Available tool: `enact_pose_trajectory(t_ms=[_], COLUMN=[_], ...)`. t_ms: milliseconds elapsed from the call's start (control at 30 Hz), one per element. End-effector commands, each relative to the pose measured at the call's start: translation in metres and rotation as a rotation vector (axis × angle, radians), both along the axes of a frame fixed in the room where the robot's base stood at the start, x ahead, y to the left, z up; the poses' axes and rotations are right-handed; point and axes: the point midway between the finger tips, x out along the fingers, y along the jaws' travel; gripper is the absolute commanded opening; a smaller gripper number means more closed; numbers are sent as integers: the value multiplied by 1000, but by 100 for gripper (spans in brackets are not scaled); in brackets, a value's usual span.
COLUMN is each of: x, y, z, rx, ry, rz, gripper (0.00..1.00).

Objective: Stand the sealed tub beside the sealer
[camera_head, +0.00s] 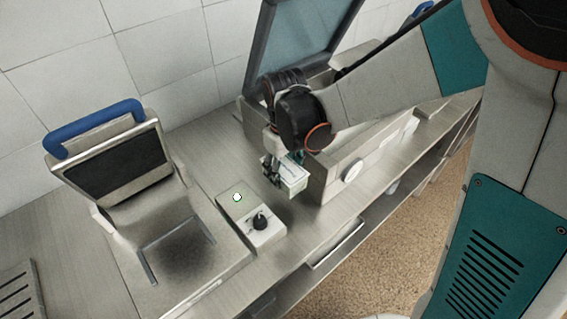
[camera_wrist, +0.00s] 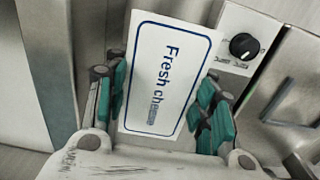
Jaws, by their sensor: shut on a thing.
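The tub (camera_head: 292,175) is a small pale block in the head view, partly hidden by my gripper. In the wrist view its white top (camera_wrist: 170,75) carries a blue border and the words "Fresh cheese". My gripper (camera_head: 281,174) is shut on it, with teal fingers on both sides (camera_wrist: 163,105). The likely sealer (camera_head: 103,165), with a raised lid and blue handle, stands at the left. Its control box (camera_head: 250,212) has a lit green-white lamp and a black knob; the box also shows in the wrist view (camera_wrist: 225,45). The tub is right of this box; contact with the counter is unclear.
A steel machine (camera_head: 335,180) with a raised glass lid (camera_head: 305,35) stands right of the tub, close to my gripper. The steel counter (camera_head: 205,160) has bare space behind the control box. A slotted grey item (camera_head: 18,290) lies at far left.

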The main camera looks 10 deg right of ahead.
Motion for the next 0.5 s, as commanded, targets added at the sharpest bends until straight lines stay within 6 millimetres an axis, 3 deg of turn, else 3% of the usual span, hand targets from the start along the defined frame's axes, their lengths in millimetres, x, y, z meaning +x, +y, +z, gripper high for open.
enact_pose_trajectory(t_ms=[500], x=[0], y=[0], z=[-60], rx=[0], ry=[0], rz=[-1], gripper=[15])
